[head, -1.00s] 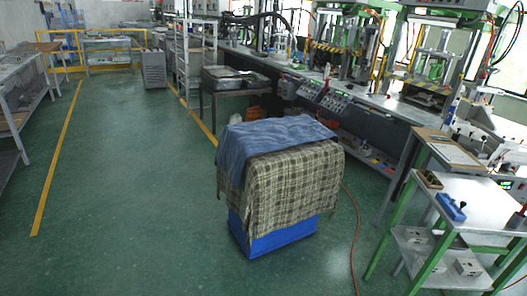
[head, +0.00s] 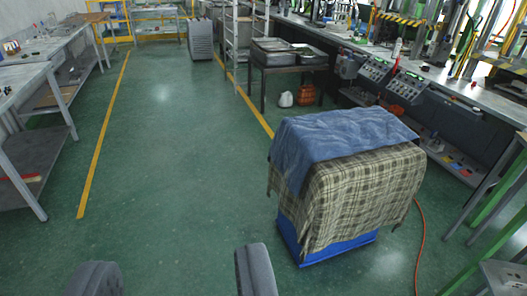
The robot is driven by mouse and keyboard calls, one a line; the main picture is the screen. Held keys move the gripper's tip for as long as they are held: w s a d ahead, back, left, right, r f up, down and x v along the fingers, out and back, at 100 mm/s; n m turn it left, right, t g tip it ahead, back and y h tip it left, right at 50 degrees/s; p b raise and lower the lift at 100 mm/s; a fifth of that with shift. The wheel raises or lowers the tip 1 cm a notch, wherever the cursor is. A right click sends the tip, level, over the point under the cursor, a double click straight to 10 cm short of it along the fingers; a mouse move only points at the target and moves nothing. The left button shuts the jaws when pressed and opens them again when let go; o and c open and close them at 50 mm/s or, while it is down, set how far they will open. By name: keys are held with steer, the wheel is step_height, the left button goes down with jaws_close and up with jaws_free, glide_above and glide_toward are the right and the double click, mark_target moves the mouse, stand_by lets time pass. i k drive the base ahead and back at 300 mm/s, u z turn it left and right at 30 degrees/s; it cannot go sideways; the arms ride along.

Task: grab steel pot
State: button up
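My gripper (head: 175,265) shows at the bottom edge of the head view. Its two grey fingers are wide apart, with only green floor visible between them. I cannot make out a steel pot for certain. Rectangular metal pans (head: 274,56) sit on a dark side table (head: 291,71) beyond the covered blue stand, well away from my gripper. The workbenches farther back are too small in view to tell a pot on them.
A blue stand draped with blue and plaid cloths (head: 345,195) is close on the right. A workbench with control boxes (head: 405,90) runs along the right. Metal tables (head: 30,75) line the left. Green floor (head: 170,130) is open between yellow lines. An orange hose (head: 420,240) lies right.

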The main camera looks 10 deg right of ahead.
mark_target(453, 81)
steer(key=z, duration=0.05)
steer(key=i, duration=6.6)
steer(key=z, duration=2.55)
